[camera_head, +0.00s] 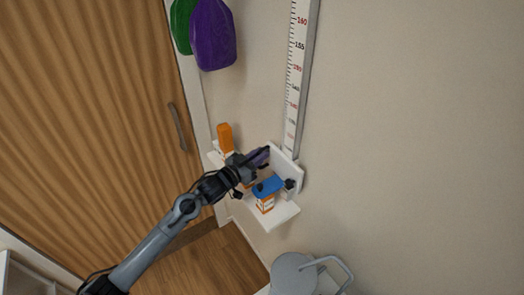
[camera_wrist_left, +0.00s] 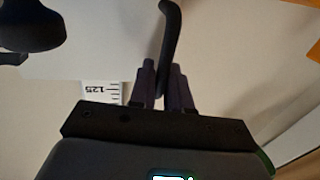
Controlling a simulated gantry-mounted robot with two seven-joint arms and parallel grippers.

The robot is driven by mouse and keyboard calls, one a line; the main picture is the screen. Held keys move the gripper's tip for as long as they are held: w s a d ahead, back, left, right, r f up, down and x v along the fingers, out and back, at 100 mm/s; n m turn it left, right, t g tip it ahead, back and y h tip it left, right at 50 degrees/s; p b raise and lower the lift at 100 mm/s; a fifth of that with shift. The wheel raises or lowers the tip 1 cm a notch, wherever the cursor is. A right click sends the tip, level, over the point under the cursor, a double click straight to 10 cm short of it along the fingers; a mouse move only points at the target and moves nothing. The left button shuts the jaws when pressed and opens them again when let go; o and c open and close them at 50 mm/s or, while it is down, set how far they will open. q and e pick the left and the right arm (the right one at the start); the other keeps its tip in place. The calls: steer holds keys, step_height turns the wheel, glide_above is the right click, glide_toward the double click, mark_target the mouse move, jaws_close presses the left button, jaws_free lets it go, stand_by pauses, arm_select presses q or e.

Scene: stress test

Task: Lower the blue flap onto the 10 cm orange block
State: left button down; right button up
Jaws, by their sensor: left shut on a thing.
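The blue flap (camera_head: 268,187) is in the head view, on the white wall shelf. It lies over the top of an orange block with a white label (camera_head: 265,204); I cannot tell whether they touch. A taller orange block (camera_head: 225,135) stands at the shelf's left end. My left gripper (camera_head: 262,156) is above and left of the blue flap, near the shelf's back plate. In the left wrist view its dark fingers (camera_wrist_left: 165,85) are shut on a black curved bar (camera_wrist_left: 170,35). What the bar belongs to is unclear. My right gripper is in neither view.
The white shelf (camera_head: 285,215) has an upright back plate with a dark knob (camera_head: 290,184) beside the flap. A measuring scale (camera_head: 295,80) runs up the wall. A wooden door (camera_head: 90,110) is left. Purple (camera_head: 212,35) and green things hang above. A grey round object (camera_head: 293,275) stands below.

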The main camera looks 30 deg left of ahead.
arm_select(q)
steer(key=shift+f, duration=0.75)
steer(key=c, duration=1.3)
jaws_free()
steer(key=shift+s, duration=0.15)
steer(key=s, duration=0.3)
steer(key=s+a, duration=0.1)
steer(key=s, duration=0.3)
steer(key=s+a+b, duration=0.1)
steer(key=s, duration=0.2)
steer(key=shift+s, duration=0.15)
